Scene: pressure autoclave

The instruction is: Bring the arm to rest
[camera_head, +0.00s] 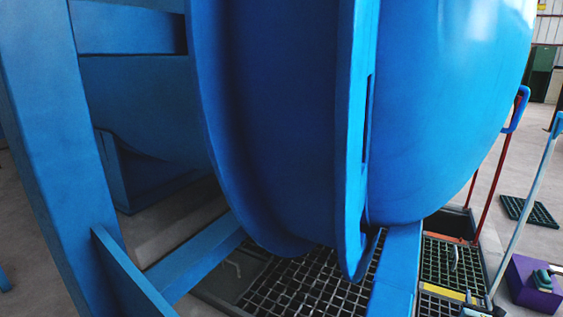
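The big blue pressure autoclave (445,110) fills most of the head view. Its rounded shell is at the right, and a thick blue flange rim (352,130) runs down the middle. I see neither my arm nor my gripper in this view, so its pose and whether it holds anything are hidden.
A blue frame post (50,130) stands at the left, with low blue beams (195,262) near the floor. Dark grating (310,285) lies below the vessel. A red pole (492,190), a pale blue pole (525,220) and a purple block (530,285) are at the right.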

